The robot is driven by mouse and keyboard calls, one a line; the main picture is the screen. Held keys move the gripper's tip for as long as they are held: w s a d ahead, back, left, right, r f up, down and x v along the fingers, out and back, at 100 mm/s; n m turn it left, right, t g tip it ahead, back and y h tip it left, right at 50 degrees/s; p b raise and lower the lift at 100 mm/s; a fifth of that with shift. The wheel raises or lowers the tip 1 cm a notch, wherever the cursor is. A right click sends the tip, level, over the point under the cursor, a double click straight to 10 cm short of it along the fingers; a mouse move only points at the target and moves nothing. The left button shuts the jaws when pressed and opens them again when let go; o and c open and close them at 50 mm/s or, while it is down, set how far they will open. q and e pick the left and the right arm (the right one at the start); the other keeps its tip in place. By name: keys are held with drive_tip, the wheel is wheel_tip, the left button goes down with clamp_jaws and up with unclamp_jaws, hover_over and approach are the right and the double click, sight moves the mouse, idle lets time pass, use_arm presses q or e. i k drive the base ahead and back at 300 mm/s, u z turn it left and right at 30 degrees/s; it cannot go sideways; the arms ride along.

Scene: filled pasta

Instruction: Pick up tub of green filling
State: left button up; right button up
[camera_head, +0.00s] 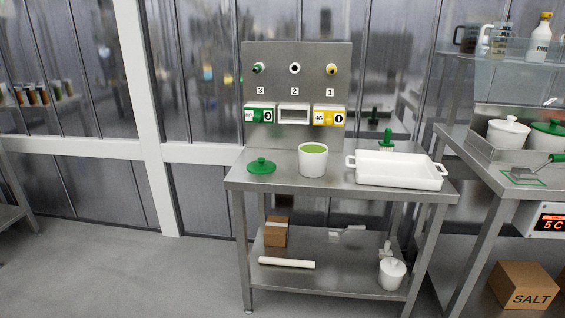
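The tub of green filling (312,162) is a white round tub, open at the top, with green filling showing inside. It stands upright near the middle of the metal table (335,185) ahead of me. A green lid with a knob (261,167) lies on the table to the left of the tub, apart from it. Neither of my grippers shows in the head view.
A white tray with handles (398,170) sits right of the tub. A panel with nozzles numbered 3, 2, 1 (294,90) rises behind. Another metal table (490,170) with lidded white pots (507,133) stands at the right. The lower shelf holds a box (275,235). Open floor lies at the left.

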sight(313, 157)
drive_tip(key=u, duration=0.95)
drive_tip(key=i, duration=1.75)
drive_tip(key=z, duration=0.6)
